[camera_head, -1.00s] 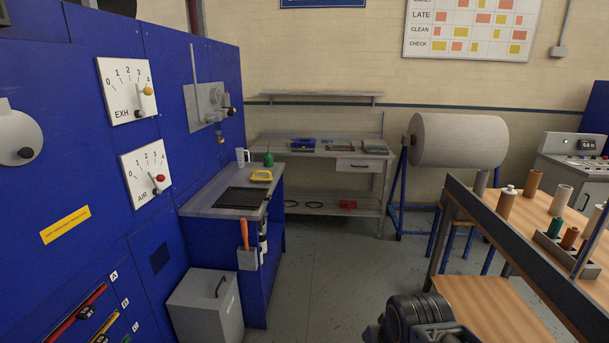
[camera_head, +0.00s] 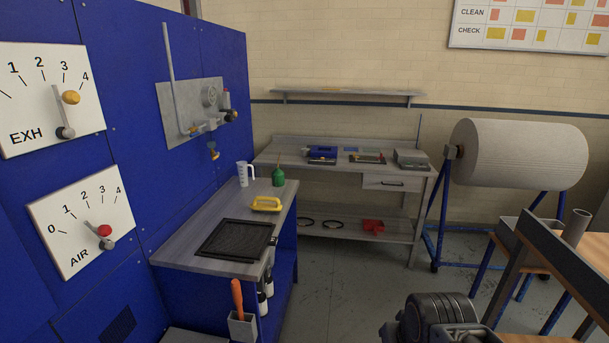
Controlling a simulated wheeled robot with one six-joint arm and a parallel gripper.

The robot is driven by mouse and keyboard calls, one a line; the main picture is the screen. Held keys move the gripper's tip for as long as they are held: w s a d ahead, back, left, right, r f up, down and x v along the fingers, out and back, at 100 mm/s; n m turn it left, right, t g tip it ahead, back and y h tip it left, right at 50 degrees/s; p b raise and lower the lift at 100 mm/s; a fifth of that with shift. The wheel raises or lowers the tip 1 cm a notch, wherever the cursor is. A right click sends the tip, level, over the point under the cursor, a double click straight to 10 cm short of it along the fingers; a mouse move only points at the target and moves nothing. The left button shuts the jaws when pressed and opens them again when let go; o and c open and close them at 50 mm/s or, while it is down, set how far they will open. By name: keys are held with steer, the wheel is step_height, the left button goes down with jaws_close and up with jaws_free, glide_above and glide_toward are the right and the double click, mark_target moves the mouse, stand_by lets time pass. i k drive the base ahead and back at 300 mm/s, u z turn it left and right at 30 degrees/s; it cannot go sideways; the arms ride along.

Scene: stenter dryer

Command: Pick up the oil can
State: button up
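The oil can (camera_head: 279,177) is small and green with a thin upright spout. It stands upright at the far end of the grey-topped blue cabinet (camera_head: 190,257), to the right of a clear measuring jug (camera_head: 244,174) and behind a yellow-handled tool (camera_head: 266,204). Part of my dark arm shows at the bottom, right of centre, well short of the cabinet. My gripper's fingers cannot be made out, and nothing of mine is near the can.
A black tray (camera_head: 236,240) lies on the cabinet's near part. A workbench (camera_head: 345,152) stands behind, a large white roll (camera_head: 520,155) at right. Open floor (camera_head: 350,290) lies right of the cabinet.

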mark_target(278, 179)
steer(key=i, duration=3.05)
steer(key=u, duration=1.65)
